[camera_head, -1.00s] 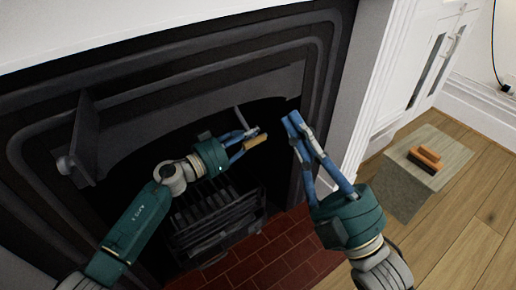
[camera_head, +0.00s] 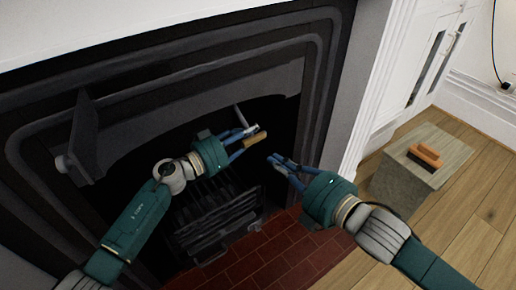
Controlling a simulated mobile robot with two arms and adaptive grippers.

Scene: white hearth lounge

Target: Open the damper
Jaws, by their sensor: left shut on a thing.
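The damper's wooden handle (camera_head: 254,140) shows in the head view inside the dark upper fireplace opening. A thin metal rod (camera_head: 240,116) hangs just above it. My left gripper (camera_head: 243,138) reaches in from the left and is shut on the handle; its fingers hide part of the handle and its join with the rod. The damper plate itself is not clearly visible. My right gripper (camera_head: 273,160) is just right of and below the handle, apart from it and holding nothing that shows. Its fingers are seen nearly edge-on, so their gap is unclear.
A dark metal surround (camera_head: 323,70) frames the opening. A grate (camera_head: 215,218) stands below my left gripper, above the red brick hearth (camera_head: 270,258). At right, a brush (camera_head: 425,155) lies on a grey block (camera_head: 405,187).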

